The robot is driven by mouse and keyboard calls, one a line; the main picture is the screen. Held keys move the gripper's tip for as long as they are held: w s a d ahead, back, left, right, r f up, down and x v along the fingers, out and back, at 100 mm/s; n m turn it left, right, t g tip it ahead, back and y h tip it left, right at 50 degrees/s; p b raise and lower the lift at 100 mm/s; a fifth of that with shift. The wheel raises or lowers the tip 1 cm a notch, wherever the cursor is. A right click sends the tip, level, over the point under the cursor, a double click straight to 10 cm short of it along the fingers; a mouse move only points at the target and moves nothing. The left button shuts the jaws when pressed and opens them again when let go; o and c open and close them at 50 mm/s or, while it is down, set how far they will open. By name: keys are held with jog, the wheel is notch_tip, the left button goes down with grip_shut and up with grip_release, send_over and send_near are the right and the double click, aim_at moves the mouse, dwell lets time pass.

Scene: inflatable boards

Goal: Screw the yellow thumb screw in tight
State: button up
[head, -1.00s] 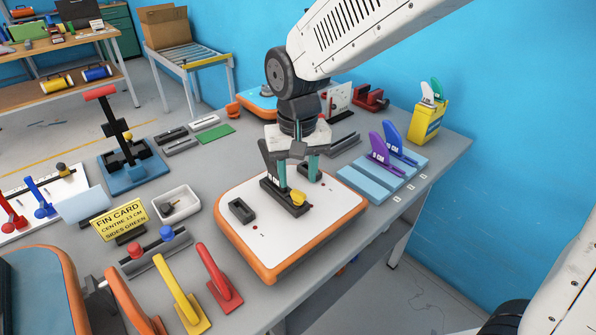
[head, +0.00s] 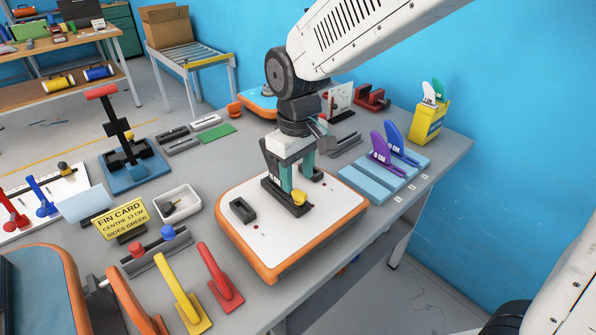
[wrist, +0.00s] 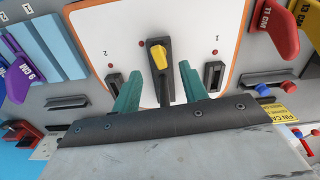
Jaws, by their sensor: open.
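The yellow thumb screw (head: 299,197) sits at the front end of the dark centre fin box on the white board (head: 330,205) with an orange rim. In the wrist view the screw (wrist: 158,55) is upper centre, its tab roughly in line with the box. A black fin (head: 270,157) stands up from that box beside my gripper. My gripper (head: 298,180) points down over the box. Its two teal fingers are spread and empty; in the wrist view they stand either side of the box, with the screw visible beyond their tips, apart from them.
Two smaller dark side boxes are on the board, one at left (head: 242,210). Purple and blue fins stand on a light-blue rack (head: 372,186) to the right. A white tray (head: 177,203), a yellow fin card (head: 119,219) and red and yellow fins lie left and front.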

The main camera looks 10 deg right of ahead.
aim_at(298, 191)
jog(key=shift+n, duration=0.8)
jog(key=shift+f, duration=2.65)
jog(key=c, duration=0.9)
jog(key=m, duration=0.3)
grip_shut()
jog(key=shift+m, duration=0.3)
